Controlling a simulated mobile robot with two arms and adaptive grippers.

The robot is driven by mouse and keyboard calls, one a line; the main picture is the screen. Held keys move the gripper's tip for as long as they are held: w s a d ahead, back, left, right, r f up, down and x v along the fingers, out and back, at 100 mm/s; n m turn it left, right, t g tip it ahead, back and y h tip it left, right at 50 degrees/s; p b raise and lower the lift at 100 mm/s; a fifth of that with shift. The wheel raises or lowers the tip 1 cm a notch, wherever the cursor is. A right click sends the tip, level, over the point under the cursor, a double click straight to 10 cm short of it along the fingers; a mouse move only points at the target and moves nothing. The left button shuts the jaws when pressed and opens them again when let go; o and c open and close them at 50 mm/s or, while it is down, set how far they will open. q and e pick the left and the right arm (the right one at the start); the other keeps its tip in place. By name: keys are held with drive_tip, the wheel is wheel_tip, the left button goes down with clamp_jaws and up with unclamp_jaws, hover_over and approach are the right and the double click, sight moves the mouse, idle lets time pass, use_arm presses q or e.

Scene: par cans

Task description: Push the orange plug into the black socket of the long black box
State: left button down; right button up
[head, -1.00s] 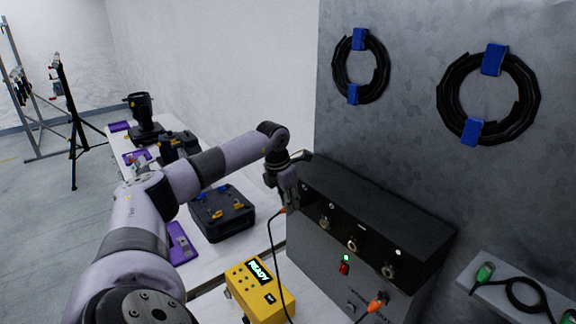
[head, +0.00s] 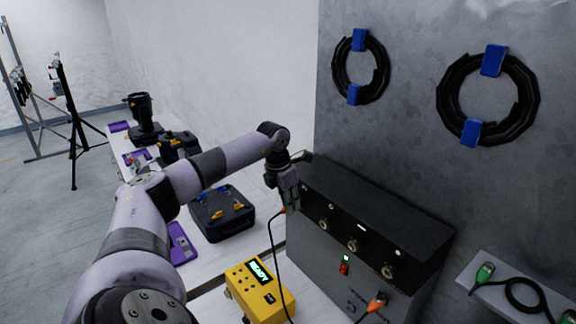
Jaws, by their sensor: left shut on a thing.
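The long black box (head: 375,215) stands against the grey panel, with a row of round sockets on its front, among them a middle socket (head: 352,246) and a right one (head: 388,271). My right gripper is not in view.
A yellow box (head: 258,291) with a lit READY display stands below the black box. Another orange plug (head: 377,302) sits low on the grey front. A black case (head: 222,214) lies on the white table. Coiled cables (head: 361,66) hang on the panel.

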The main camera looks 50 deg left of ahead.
use_arm(q)
drive_tip(key=shift+w, duration=0.6)
idle(0.3)
drive_tip(key=c, duration=1.4)
unclamp_jaws()
drive_tip(key=shift+o, duration=0.2)
drive_tip(key=v, duration=1.2)
